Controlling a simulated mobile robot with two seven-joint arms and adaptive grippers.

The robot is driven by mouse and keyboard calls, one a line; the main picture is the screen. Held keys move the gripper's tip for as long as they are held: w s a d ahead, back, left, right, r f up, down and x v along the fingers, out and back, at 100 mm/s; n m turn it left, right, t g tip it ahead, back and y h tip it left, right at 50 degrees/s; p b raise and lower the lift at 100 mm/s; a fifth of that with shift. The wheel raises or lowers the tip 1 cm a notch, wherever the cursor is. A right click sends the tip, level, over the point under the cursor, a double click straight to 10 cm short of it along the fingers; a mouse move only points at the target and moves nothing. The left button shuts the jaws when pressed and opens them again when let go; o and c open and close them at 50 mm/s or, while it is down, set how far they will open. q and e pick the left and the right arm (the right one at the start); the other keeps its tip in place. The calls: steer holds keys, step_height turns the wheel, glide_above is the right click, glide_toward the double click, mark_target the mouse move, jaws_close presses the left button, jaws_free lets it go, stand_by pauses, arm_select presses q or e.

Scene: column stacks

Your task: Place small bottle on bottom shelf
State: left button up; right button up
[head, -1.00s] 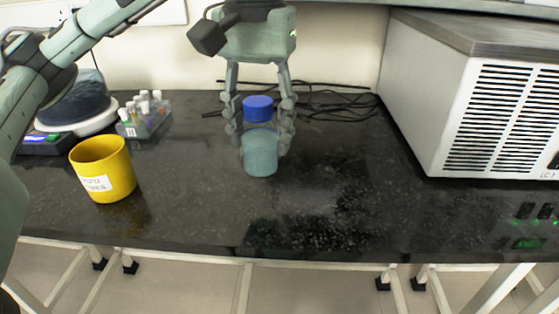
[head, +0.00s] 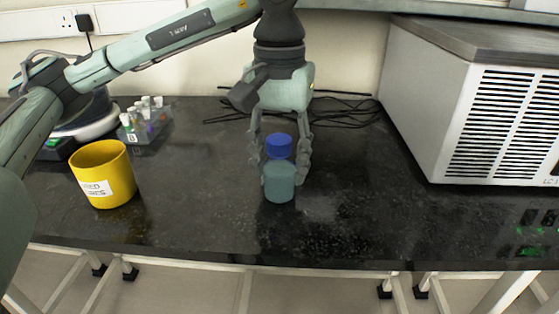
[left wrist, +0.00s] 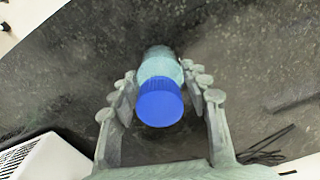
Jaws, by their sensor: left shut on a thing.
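The small bottle with a blue cap and blue-green contents (head: 279,184) is upright in the middle of the black bench in the head view. My left gripper (head: 280,170) comes down over it from behind, with its fingers on both sides, and is shut on it. I cannot tell whether the bottle's base touches the bench. In the left wrist view the blue cap of the bottle (left wrist: 160,102) lies between the two fingers of my left gripper (left wrist: 160,85). My right gripper is not in view. A shelf edge (head: 430,17) runs along the top of the head view.
A yellow labelled cup (head: 103,175) stands at the left, in front of a rack of small tubes (head: 146,122). A large grey vented machine (head: 475,105) fills the right. Black cables (head: 340,110) lie behind the gripper. The bench front is clear.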

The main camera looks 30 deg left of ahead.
arm_select(q)
steer(key=shift+f, duration=0.1)
steer(key=o, duration=1.3)
